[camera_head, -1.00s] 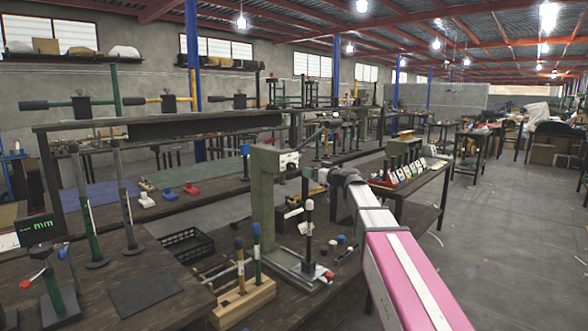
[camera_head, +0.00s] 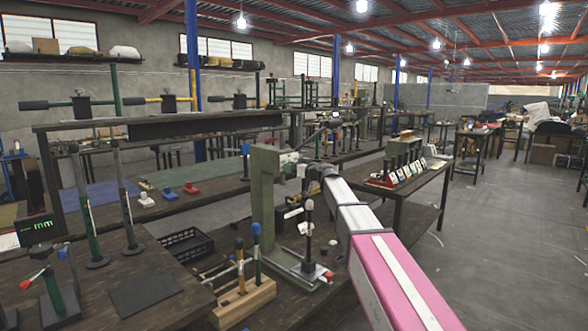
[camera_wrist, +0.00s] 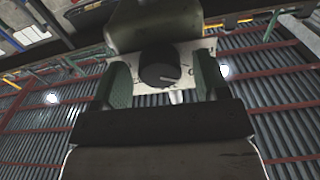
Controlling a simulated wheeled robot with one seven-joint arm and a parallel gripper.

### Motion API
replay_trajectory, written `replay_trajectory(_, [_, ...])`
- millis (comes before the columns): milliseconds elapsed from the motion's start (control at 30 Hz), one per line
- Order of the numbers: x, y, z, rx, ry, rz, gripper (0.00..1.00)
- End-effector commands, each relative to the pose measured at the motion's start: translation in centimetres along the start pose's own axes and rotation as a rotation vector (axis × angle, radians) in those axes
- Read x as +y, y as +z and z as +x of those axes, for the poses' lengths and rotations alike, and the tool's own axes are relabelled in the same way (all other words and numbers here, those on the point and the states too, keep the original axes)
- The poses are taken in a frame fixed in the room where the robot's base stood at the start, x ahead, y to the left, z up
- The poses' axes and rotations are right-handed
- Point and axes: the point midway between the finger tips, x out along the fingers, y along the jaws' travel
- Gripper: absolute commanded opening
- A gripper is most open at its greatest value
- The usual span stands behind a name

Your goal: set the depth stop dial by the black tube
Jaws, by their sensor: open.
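The depth stop dial (camera_wrist: 160,67) is a round dark knob with a pale pointer line on a white scale plate (camera_wrist: 198,52). In the wrist view my gripper (camera_wrist: 163,78) is open, its two green-padded fingers on either side of the dial with gaps. I cannot tell how deep the fingers reach around it. The dial is on the head of the green press (camera_head: 263,200); in the head view my gripper (camera_head: 303,168) is at that head and hides the dial. I cannot tell for sure which dark piece is the black tube; a dark upright post (camera_head: 309,230) stands on the press base.
A wooden block with upright handled tools (camera_head: 243,300) stands in front of the press. A black crate (camera_head: 187,243) and a dark mat (camera_head: 145,292) lie to the left. A display reading "mm" (camera_head: 38,229) is at far left. Open floor (camera_head: 490,260) lies to the right.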

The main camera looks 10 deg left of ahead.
Motion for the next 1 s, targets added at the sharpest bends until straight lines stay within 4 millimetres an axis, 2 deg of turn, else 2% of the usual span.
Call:
replay_trajectory(100, [-0.01, 0.00, -0.04, 0.000, 0.000, 0.000, 0.68])
replay_trajectory(167, [-0.01, 0.00, -0.05, 0.000, 0.000, 0.000, 0.51])
replay_trajectory(200, [-0.01, 0.00, -0.05, 0.000, 0.000, 0.000, 0.38])
replay_trajectory(267, [-0.01, 0.00, -0.06, 0.000, 0.000, 0.000, 0.19])
replay_trajectory(667, [-0.01, 0.00, -0.07, 0.000, -0.001, 0.046, 0.18])
replay_trajectory(1000, [0.03, 0.00, -0.08, 0.000, -0.001, 0.280, 0.18])
